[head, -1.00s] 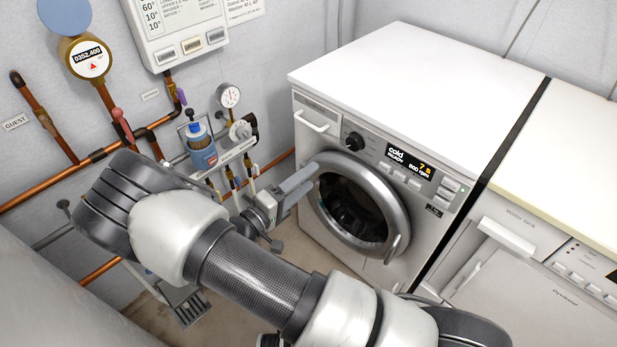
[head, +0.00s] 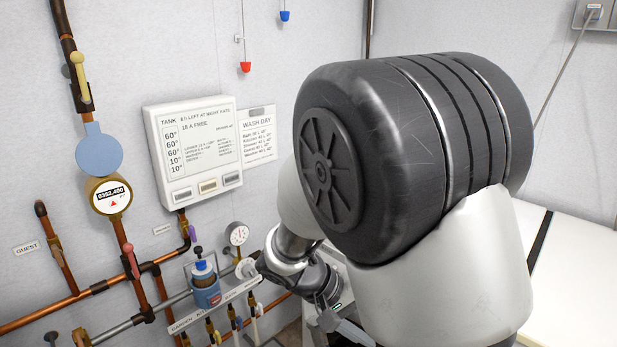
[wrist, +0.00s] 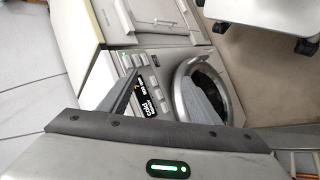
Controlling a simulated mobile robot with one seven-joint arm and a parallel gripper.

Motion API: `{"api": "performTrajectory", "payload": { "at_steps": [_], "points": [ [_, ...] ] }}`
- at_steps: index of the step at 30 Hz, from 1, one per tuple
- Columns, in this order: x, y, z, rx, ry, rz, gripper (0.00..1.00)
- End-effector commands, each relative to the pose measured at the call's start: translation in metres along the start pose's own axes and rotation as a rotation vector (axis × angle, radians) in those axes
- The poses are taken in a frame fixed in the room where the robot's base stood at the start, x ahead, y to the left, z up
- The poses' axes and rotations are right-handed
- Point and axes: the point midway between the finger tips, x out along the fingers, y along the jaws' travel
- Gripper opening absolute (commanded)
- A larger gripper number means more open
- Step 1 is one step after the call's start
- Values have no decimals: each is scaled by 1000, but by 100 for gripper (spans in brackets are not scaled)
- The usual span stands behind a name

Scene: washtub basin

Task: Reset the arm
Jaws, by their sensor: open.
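My arm fills the middle and right of the head view, its large dark joint close to the camera. My gripper (wrist: 160,92) shows in the wrist view as two grey fingers set well apart, with nothing between them. In the head view only part of the gripper shows low in the picture, beside my arm, and its fingertips are hard to make out. The washing machine (wrist: 150,62) lies beyond the fingers in the wrist view, with its round door (wrist: 180,85) and display. I cannot tell the exact gap between fingers and machine.
A wall panel (head: 198,140), a gauge (head: 237,234), a round meter (head: 110,196) and copper pipes (head: 40,318) line the wall at left. A blue bottle (head: 206,289) stands on a wall shelf. A white appliance top (head: 580,260) shows at right. A wheeled unit (wrist: 290,18) shows in the wrist view.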

Motion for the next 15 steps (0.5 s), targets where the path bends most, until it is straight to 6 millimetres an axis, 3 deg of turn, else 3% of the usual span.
{"api": "performTrajectory", "payload": {
  "at_steps": [1,6,15],
  "points": [
    [-7,15,10,28,-16,-85,57],
    [-31,48,46,76,-14,-346,57],
    [-78,87,92,159,181,-647,57]
  ]
}}
